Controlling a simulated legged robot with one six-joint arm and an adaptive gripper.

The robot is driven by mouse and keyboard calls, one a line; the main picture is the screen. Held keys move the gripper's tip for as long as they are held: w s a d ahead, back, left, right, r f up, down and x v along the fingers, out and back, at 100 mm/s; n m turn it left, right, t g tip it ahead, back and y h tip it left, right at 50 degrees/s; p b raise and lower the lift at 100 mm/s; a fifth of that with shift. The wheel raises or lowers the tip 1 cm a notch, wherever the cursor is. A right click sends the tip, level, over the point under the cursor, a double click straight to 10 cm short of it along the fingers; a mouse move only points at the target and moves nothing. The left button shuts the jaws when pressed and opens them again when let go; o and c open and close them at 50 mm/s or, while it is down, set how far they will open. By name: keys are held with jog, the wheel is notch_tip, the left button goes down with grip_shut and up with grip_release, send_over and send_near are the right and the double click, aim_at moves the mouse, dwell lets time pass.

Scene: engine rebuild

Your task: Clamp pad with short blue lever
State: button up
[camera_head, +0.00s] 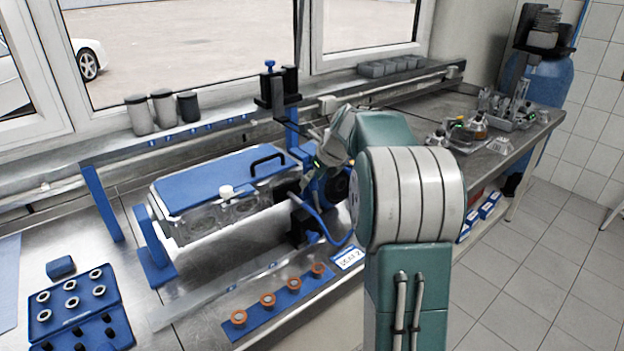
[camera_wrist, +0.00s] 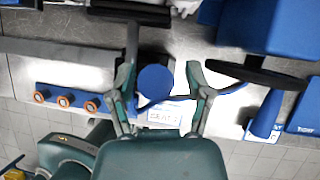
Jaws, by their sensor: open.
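In the wrist view my gripper (camera_wrist: 160,72) is open, with one finger on each side of a round blue knob or pad (camera_wrist: 155,84). No finger visibly touches it. I cannot tell whether this is the short lever's end. A curved blue bar (camera_wrist: 222,91) runs to the right from near the right finger. In the head view a bent blue lever (camera_head: 318,217) slopes down beside a black clamp base (camera_head: 303,228), at the right end of the engine block (camera_head: 225,214). The arm hides much of my gripper there. The clamp pad is not clearly visible.
A blue cover with a black handle (camera_head: 268,163) lies on the block. A blue strip with several orange-ringed parts (camera_head: 267,299) lies in front. A blue tray of rings (camera_head: 72,301) is at left.

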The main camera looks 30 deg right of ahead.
jog(key=v, duration=1.1)
jog(key=shift+s+r, duration=0.15)
jog(key=shift+r, duration=0.1)
jog(key=shift+d, duration=0.15)
jog(key=s+a+n+h, duration=0.1)
jog(key=s+a+n, duration=0.5)
jog(key=a+n, duration=0.25)
jog(key=s+a+n, duration=0.7)
jog(key=a+n, duration=0.1)
jog(key=a, duration=0.1)
jog(key=s+a+f+n, duration=0.3)
jog(key=s+f+n, duration=0.1)
jog(key=s+n, duration=0.3)
jog(key=s+a+f+n+h, duration=0.1)
jog(key=s+a+f+n, duration=0.3)
jog(key=n, duration=0.5)
jog(key=s, duration=0.2)
jog(key=shift+s, duration=0.4)
